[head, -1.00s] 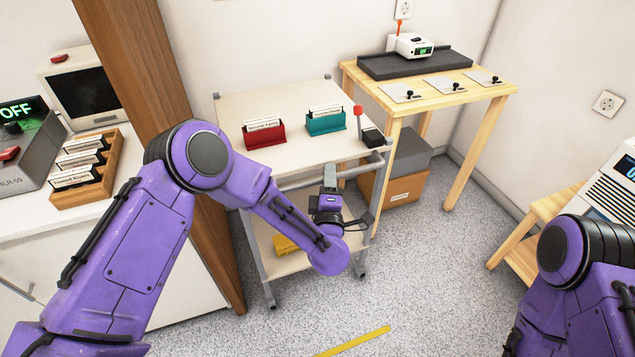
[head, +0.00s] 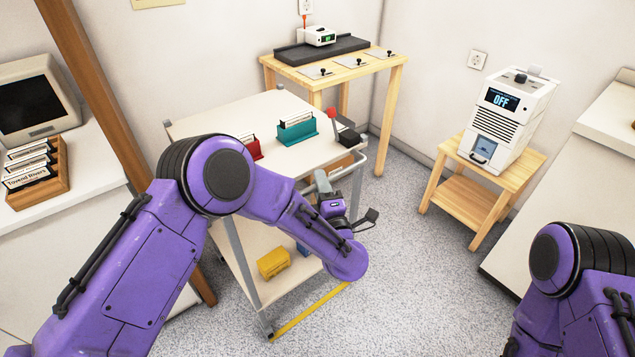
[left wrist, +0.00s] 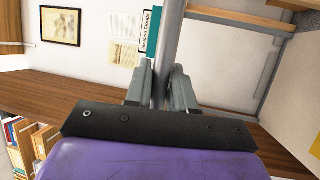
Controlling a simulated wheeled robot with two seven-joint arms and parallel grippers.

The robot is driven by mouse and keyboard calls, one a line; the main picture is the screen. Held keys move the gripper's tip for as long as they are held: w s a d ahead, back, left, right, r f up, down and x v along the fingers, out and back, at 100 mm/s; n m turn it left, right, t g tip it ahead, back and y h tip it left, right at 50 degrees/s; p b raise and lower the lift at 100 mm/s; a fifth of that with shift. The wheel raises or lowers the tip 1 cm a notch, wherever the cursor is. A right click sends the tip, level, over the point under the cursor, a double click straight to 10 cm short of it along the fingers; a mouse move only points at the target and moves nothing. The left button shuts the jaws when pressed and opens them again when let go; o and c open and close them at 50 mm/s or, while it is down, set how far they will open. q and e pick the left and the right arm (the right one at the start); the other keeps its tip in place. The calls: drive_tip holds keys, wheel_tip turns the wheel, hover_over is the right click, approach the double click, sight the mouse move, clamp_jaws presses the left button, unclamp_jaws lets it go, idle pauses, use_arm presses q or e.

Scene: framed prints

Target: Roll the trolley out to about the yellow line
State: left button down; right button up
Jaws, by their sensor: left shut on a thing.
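The trolley (head: 215,118) has a white top, grey legs and a lower shelf, and stands upright in the middle of the head view. Its grey push bar (head: 351,170) faces me. My left gripper (head: 322,182) is shut on this bar; the left wrist view shows the bar (left wrist: 169,40) between both fingers (left wrist: 158,88). The yellow line (head: 312,310) lies on the floor at the trolley's near side, with the near left leg close to its left end. My left arm hides part of the trolley. My right gripper is out of view.
A teal card holder (head: 297,130), a partly hidden red one (head: 254,148) and a red-knobbed lever (head: 333,114) are on the trolley top. A yellow box (head: 273,262) is on its shelf. A wooden table (head: 345,67) stands behind; a stand (head: 466,190) stands right. Floor between is clear.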

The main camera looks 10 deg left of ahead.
use_arm(q)
drive_tip(key=shift+s+d, duration=0.6)
drive_tip(key=shift+d, duration=0.05)
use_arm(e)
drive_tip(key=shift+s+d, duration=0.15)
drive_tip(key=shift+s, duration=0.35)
use_arm(q)
drive_tip(key=c, duration=1.1)
unclamp_jaws()
drive_tip(key=shift+o, duration=0.2)
drive_tip(key=v, duration=1)
drive_tip(key=shift+s+d+f, duration=0.15)
drive_tip(key=shift+s+d, duration=0.05)
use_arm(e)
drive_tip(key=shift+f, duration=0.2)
